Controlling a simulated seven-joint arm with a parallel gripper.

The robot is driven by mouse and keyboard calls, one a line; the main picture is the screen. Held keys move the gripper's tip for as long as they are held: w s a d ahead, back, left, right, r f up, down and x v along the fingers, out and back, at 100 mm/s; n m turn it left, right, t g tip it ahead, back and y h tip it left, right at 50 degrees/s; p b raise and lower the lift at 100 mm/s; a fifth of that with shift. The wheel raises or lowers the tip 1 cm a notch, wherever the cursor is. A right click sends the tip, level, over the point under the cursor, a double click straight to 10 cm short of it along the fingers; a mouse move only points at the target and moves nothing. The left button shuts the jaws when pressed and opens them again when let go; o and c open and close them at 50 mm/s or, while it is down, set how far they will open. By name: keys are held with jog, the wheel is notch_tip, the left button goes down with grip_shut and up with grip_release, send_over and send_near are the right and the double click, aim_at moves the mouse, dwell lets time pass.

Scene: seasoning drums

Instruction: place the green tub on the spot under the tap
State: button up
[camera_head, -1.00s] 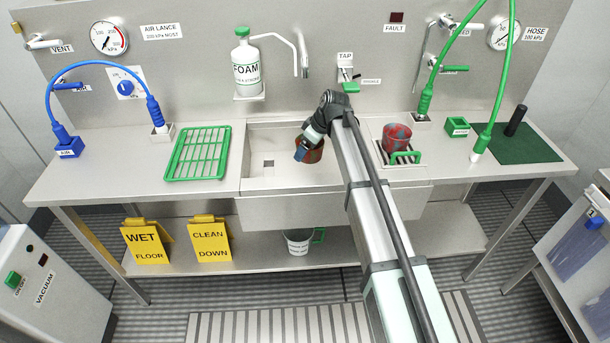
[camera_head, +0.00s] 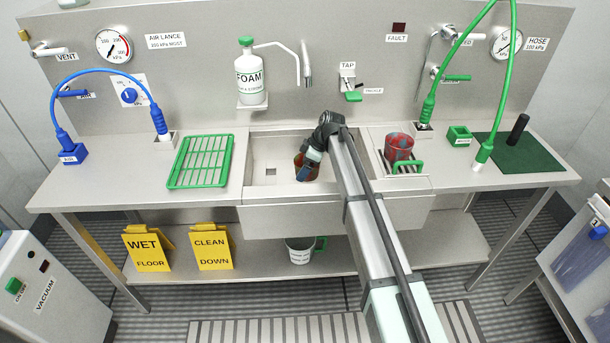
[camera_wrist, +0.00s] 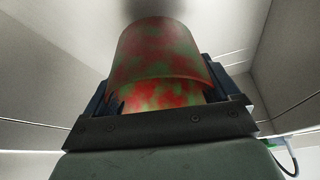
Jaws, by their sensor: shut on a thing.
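My gripper (camera_head: 307,170) is shut on a tub (camera_head: 299,160) mottled red and green, seen close in the wrist view (camera_wrist: 155,55). In the wrist view the dark fingers sit on both sides of its lower part. In the head view the tub is inside the steel sink (camera_head: 255,189), roughly below the tap spout (camera_head: 306,65). The gripper and wrist partly cover it. I cannot tell whether its base touches the sink floor. No separate mark for the spot under the tap is visible.
A green rack (camera_head: 173,181) lies to the left. A foam bottle (camera_head: 249,82) stands on a wall shelf. The sink's left part, around the drain (camera_head: 271,171), is clear.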

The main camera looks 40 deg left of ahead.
jog(key=shift+f, duration=1.95)
jog(key=shift+f, duration=0.1)
jog(key=o, duration=0.8)
jog(key=v, duration=1.2)
